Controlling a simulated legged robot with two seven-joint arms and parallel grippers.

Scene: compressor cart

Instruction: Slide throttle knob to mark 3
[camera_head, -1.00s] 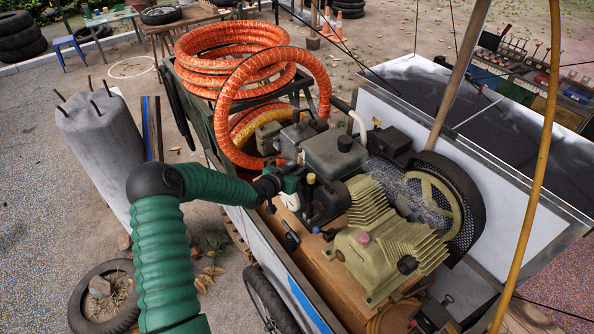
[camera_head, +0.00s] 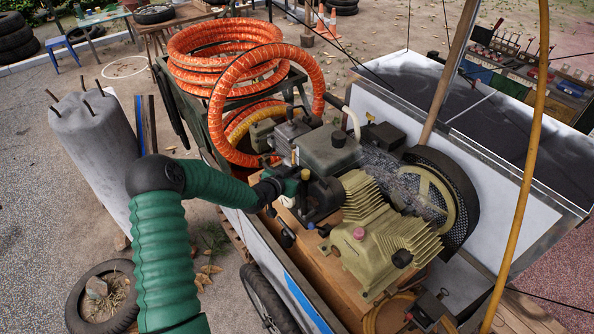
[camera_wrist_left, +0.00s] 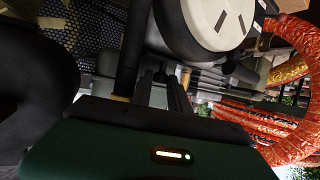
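My left arm reaches in from the left in the head view. Its green gripper (camera_head: 296,183) is at the near left side of the compressor cart's engine (camera_head: 330,152), among dark engine parts. The left wrist view shows the gripper's green body with a lit strip and dark narrow parts reaching up toward the engine; it is unclear which are fingertips. A small dark knob-like part (camera_wrist_left: 160,74) shows just beyond them. I cannot make out the throttle knob for certain, or its marks. Any contact is hidden. My right gripper is not in view.
A tan finned compressor (camera_head: 385,235) and a meshed flywheel guard (camera_head: 462,210) sit right of the gripper. Orange hose coils (camera_head: 215,60) lie behind. A white round-faced part (camera_wrist_left: 212,22) is close above the gripper in the wrist view. A grey concrete post (camera_head: 95,150) stands left.

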